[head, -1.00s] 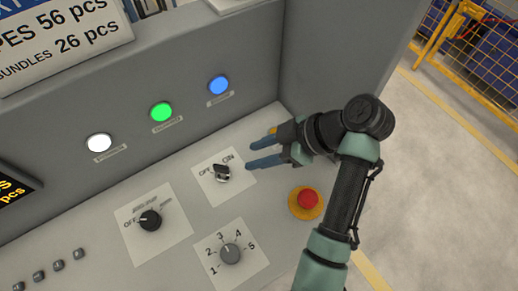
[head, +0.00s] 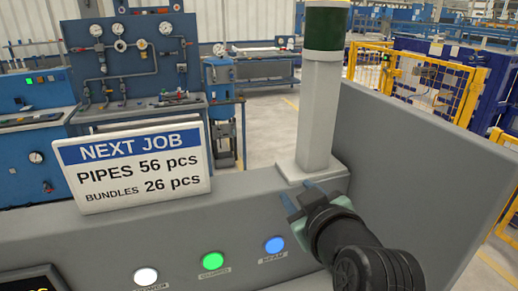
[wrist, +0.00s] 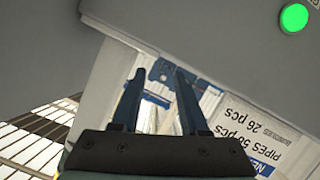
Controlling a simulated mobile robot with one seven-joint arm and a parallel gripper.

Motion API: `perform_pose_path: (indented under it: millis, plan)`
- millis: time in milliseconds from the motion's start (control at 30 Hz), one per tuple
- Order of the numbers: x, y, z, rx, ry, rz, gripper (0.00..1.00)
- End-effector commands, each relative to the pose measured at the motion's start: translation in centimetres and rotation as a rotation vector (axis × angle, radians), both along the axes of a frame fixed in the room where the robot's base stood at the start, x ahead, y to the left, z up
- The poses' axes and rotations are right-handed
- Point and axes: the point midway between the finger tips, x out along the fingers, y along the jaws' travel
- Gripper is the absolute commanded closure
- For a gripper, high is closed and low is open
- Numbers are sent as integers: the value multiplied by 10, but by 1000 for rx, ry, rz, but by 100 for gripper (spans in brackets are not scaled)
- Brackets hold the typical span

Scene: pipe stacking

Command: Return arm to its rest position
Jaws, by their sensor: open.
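My gripper (head: 304,203) is raised in front of the grey control panel (head: 230,222) in the head view, close to the base of the light column. Its two blue fingers are apart with nothing between them. In the wrist view my gripper (wrist: 158,75) also shows open and empty, with the sign and a green light beyond it. My dark forearm fills the lower right of the head view.
A sign (head: 135,167) reading "NEXT JOB" stands on the panel's top edge. A white column with a green lamp (head: 325,27) rises beside my gripper. White, green (head: 212,261) and blue (head: 274,244) lights line the panel. A yellow fence (head: 440,85) stands behind.

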Motion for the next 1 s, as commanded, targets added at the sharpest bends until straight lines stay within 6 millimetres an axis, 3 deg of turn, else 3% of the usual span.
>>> perform_pose_path:
  millis: [33,200,300,400,500,633,1000]
  plan:
    - [0,10,39,28,-115,-37,56]
    - [-30,35,164,185,-506,-117,56]
    - [-65,49,225,290,-719,-114,56]
    - [-102,60,270,383,-888,-90,56]
    - [-133,67,298,452,-1007,-61,56]
    - [-155,70,315,498,-1085,-38,56]
    - [-158,70,318,507,-1097,-34,56]
